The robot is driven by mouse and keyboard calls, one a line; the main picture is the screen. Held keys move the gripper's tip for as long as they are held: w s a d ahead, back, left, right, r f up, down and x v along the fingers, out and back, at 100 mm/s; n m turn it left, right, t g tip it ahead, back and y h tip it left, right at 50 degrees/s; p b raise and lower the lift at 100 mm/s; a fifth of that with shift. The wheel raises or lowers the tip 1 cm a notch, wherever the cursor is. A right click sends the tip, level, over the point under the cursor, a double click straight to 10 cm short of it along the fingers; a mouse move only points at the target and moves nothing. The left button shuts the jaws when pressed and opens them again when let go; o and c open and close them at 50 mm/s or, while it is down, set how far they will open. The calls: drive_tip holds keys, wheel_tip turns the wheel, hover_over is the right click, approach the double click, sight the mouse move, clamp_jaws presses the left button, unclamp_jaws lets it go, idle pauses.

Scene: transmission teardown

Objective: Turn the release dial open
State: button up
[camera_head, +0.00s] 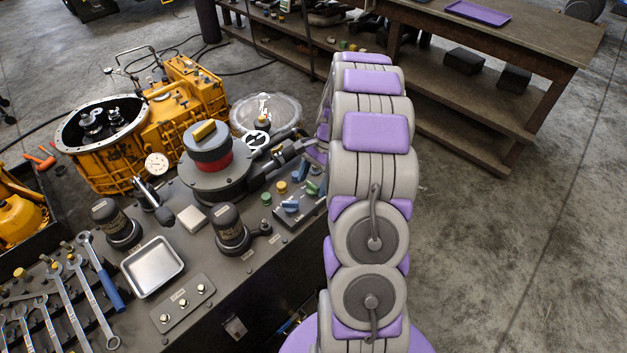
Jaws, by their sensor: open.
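A round dark dial (207,141) with a yellow bar across its top looks like the release dial. It sits above a red band on a wide grey round base (213,182) on the dark bench. The yellow bar slants up to the right. My arm rises from the bottom, bends over at the top and comes down behind its own links. My dark gripper (264,168) is just right of the base, low and pointing left. It is open with nothing seen between its fingers. Its fingertips are small and partly lost against dark parts, so I cannot tell whether they touch the base.
Black cylinders (231,229), a silver tray (153,267) and wrenches (93,282) stand or lie on the bench (255,285). A yellow transmission housing (150,130) and a clear round dish (266,112) are behind. A wooden workbench (490,38) is at back right. Floor at right is clear.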

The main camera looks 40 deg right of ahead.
drive_tip(key=shift+d, duration=0.3)
drive_tip(key=shift+a+r, duration=0.1)
drive_tip(key=shift+a, duration=0.35)
drive_tip(key=c, duration=0.6)
drive_tip(key=shift+d, duration=0.1)
drive_tip(key=c, duration=0.4)
drive_tip(key=shift+c, duration=0.2)
